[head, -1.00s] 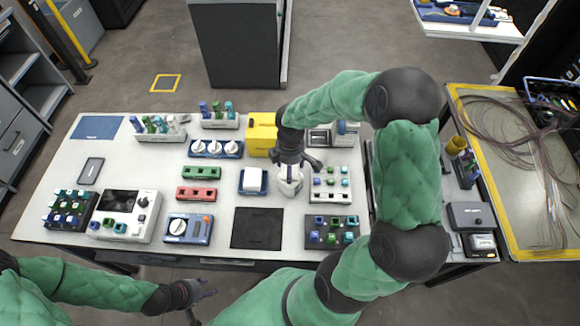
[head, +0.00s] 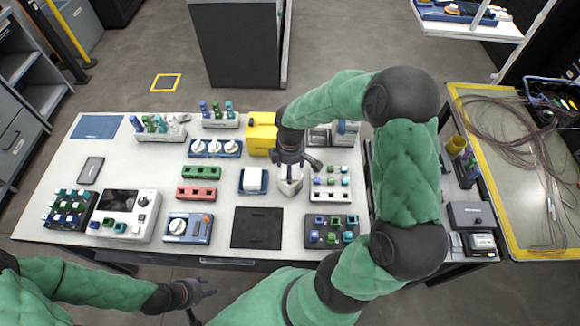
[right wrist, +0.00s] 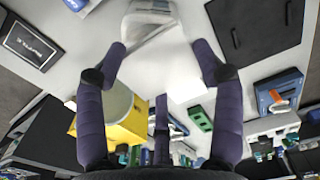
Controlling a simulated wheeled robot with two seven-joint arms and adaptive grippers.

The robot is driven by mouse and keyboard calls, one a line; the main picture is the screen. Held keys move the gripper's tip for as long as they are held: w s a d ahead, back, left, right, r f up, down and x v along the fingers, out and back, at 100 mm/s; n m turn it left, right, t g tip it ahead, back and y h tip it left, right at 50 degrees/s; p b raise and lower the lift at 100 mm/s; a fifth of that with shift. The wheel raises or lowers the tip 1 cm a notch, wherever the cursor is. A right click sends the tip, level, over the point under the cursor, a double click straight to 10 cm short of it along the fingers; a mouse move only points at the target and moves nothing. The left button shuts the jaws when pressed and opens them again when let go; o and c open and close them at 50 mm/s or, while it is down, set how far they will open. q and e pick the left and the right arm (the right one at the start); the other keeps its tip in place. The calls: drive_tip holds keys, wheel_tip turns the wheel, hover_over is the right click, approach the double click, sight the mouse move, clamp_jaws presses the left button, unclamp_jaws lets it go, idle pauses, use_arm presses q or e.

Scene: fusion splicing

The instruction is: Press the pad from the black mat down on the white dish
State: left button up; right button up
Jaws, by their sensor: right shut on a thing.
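The black mat (head: 257,228) lies bare on the bench in the head view and also shows in the right wrist view (right wrist: 255,25). The white dish (head: 290,188) stands above and right of the mat, beneath my right gripper (head: 292,168). A pale tapered piece of it shows past the fingertips in the right wrist view (right wrist: 150,28). My right gripper points down at the dish and is closed on the pad, which is mostly hidden between the fingers; I cannot tell if it touches the dish. My left gripper (head: 203,296) is open and empty off the bench's front edge.
A blue tray with a white block (head: 253,180) stands just left of the dish. A white rack of small knobs (head: 331,183) is close on the right, and a yellow box (head: 262,134) stands behind. A dark socket block (head: 332,231) sits right of the mat.

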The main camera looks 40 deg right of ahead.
drive_tip(key=shift+f+b, duration=0.3)
drive_tip(key=shift+f, duration=0.2)
drive_tip(key=shift+r, duration=0.1)
idle(0.4)
drive_tip(key=shift+r+p, duration=2.5)
drive_tip(key=shift+r, duration=0.5)
drive_tip(key=shift+f, duration=0.1)
